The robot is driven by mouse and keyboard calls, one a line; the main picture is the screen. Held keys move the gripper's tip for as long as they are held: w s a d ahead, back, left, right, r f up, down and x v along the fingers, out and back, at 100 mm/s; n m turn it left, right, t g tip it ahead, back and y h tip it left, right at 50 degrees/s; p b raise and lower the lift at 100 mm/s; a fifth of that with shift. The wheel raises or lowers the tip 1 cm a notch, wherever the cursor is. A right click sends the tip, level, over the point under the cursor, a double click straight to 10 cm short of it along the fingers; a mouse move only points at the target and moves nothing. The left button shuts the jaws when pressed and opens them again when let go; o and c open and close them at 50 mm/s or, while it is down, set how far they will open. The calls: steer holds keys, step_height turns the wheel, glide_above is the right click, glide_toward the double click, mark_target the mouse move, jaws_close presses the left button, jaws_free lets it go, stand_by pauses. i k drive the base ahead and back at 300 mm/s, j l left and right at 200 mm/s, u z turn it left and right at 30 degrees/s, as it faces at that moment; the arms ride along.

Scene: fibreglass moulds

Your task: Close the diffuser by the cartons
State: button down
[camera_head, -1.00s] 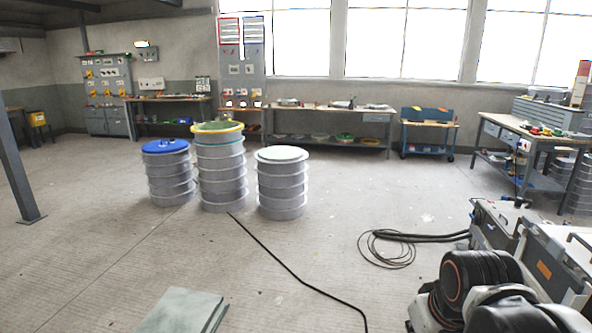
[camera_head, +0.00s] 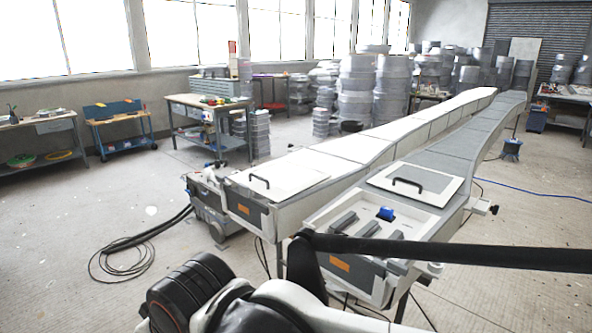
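I cannot make out a diffuser or cartons in this view. My gripper is not in view. Only black and white parts of my own arm show at the bottom edge. A dark bar crosses in front of the nearer mould at the right, and I cannot tell what it belongs to.
Two long moulds, one white (camera_head: 408,127) and one grey (camera_head: 455,142), stretch from the front middle to the back right. A workbench (camera_head: 208,104) and a blue cart (camera_head: 117,117) stand along the windows. Stacked grey drums (camera_head: 356,88) stand behind. Black hoses (camera_head: 125,247) lie on open floor at left.

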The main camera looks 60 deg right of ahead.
mark_target(435, 187)
steer(key=z, duration=2.7)
